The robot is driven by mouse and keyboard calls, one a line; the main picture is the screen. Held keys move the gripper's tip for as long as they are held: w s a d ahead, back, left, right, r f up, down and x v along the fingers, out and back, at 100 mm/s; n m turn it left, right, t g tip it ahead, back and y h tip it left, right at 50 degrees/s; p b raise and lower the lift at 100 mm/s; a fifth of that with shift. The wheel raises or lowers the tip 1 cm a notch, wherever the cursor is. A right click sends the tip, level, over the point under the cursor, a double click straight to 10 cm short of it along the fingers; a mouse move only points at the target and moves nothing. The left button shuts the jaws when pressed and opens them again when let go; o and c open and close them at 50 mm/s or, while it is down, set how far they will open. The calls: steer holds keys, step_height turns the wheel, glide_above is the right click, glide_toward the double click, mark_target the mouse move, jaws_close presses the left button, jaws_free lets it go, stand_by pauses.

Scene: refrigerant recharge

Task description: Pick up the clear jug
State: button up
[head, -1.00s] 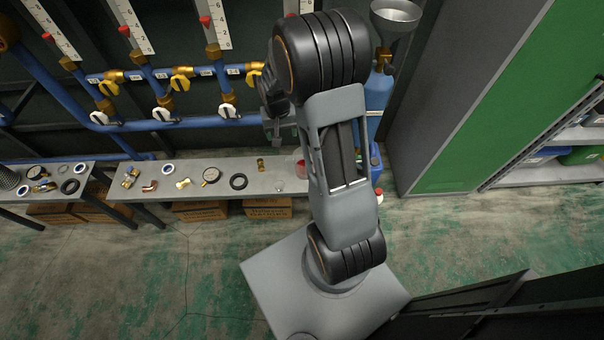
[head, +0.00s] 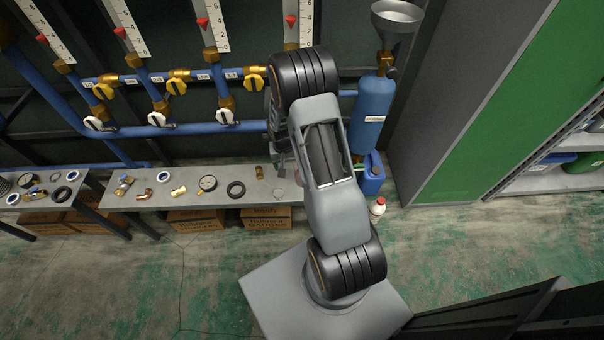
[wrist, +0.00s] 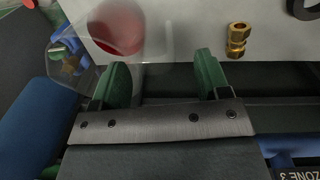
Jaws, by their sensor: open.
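The clear jug (wrist: 118,27) holds red liquid and stands on the light bench top, at the upper left of the wrist view. Its see-through wall and spout side spread left of the red part. My gripper (wrist: 160,64) is open, with two green fingers apart and nothing held between them. The left finger overlaps the near edge of the jug in the picture; I cannot tell whether they touch. The right finger is over the bench edge, right of the jug. In the head view my arm hides most or all of the jug.
The bench (head: 218,201) holds several small parts. A blue cylinder (head: 372,112) with a funnel (head: 397,12) and a blue container (head: 371,176) stand right of my arm. Pipes with valves (head: 225,112) run behind.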

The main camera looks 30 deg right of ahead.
steer(key=f, duration=0.4)
steer(key=shift+d+b, duration=0.2)
steer(key=shift+b, duration=0.2)
steer(key=c, duration=1.2)
steer(key=shift+r, duration=0.15)
